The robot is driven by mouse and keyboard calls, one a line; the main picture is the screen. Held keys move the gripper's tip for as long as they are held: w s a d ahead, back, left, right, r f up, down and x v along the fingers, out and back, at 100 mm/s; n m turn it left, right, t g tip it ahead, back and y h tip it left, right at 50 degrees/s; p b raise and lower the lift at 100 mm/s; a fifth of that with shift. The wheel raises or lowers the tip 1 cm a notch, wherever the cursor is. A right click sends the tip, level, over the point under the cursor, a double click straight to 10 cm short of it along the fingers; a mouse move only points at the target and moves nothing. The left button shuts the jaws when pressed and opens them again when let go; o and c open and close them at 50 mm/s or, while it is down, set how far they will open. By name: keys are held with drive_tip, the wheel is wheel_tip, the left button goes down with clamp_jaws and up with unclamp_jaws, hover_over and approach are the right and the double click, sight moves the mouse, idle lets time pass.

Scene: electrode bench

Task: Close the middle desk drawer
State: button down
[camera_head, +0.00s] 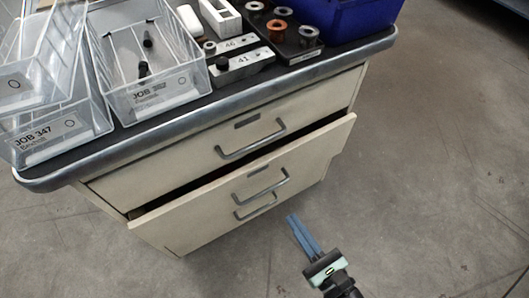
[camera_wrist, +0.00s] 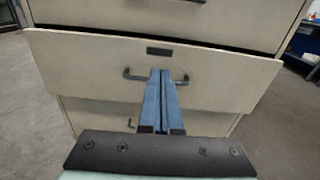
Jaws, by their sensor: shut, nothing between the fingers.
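The middle drawer (camera_head: 314,157) of the cream desk cabinet stands pulled out, with a dark gap above its front edge. Its front panel (camera_wrist: 228,78) also fills much of the wrist view. Its grey bar handle (camera_head: 262,190) runs across the front and shows in the wrist view (camera_wrist: 132,75), partly hidden behind my fingers. My gripper (camera_head: 292,218) has blue fingers that are shut and empty. It is in front of the drawer, to the lower right of the handle in the head view. In the wrist view my fingertips (camera_wrist: 162,72) overlap the handle's middle; contact cannot be told.
The top drawer (camera_head: 230,135) looks closed. A lower handle (camera_head: 255,208) shows beneath the middle one. The benchtop edge (camera_head: 200,112) overhangs the drawers. On top are clear bins (camera_head: 150,110), a blue bin (camera_head: 350,18) and metal parts. The concrete floor to the right is clear.

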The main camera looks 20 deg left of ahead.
sight(256, 167)
drive_tip(key=b+x, duration=0.4)
drive_tip(key=x, duration=0.8)
drive_tip(key=shift+a+r+b, duration=0.1)
drive_tip(key=shift+a+b, duration=0.15)
drive_tip(key=shift+b, duration=0.05)
drive_tip(key=shift+w+a+r, duration=0.1)
drive_tip(key=shift+w+a, duration=0.35)
drive_tip(key=shift+a, duration=0.05)
drive_tip(key=x, duration=0.4)
drive_tip(key=shift+w+a+r, duration=0.15)
drive_tip(key=shift+a+r, duration=0.05)
drive_tip(key=shift+a, duration=0.05)
